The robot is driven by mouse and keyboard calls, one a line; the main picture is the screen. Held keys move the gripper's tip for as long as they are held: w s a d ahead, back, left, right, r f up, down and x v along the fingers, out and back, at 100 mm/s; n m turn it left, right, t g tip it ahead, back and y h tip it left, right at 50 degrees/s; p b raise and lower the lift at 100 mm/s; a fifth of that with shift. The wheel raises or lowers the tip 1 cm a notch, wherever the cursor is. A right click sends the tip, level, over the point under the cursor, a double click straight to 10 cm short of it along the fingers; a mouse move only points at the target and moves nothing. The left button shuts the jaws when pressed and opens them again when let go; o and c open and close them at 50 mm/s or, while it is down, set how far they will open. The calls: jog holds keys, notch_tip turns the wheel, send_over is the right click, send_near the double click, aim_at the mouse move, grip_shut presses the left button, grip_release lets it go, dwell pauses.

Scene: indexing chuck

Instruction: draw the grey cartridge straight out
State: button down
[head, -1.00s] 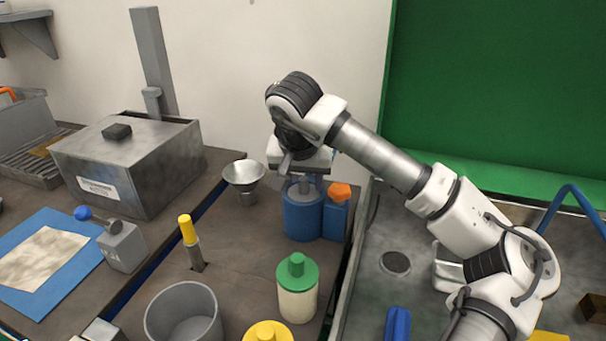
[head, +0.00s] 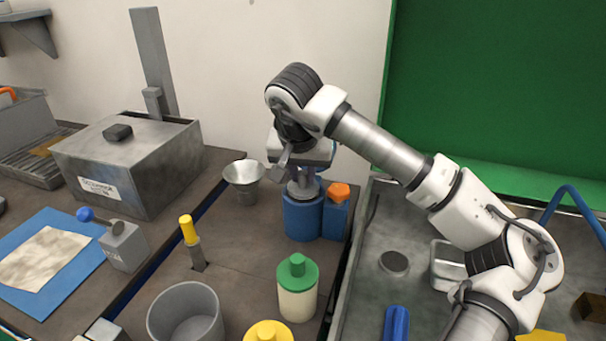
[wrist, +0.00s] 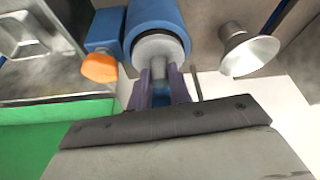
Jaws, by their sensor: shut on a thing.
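The grey cartridge (head: 303,189) stands upright in the top of the round blue chuck (head: 303,217), its lower part hidden inside. In the wrist view the cartridge (wrist: 160,48) shows as a grey round top within the blue rim of the chuck (wrist: 155,17). My gripper (head: 304,173) is above the chuck, pointing down. In the wrist view its two purple fingers (wrist: 162,82) are on either side of the cartridge's narrower upper part and shut on it. The exact finger contact is partly hidden.
A blue block with an orange knob (head: 339,192) adjoins the chuck on its right. A metal funnel (head: 244,177) stands close on the left. A green-capped bottle (head: 297,287) stands in front. A large metal box (head: 130,160) is further left.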

notch_tip(320, 180, up, 11)
jog(key=p, duration=0.7)
jog(key=shift+r, duration=0.2)
dwell(0.4)
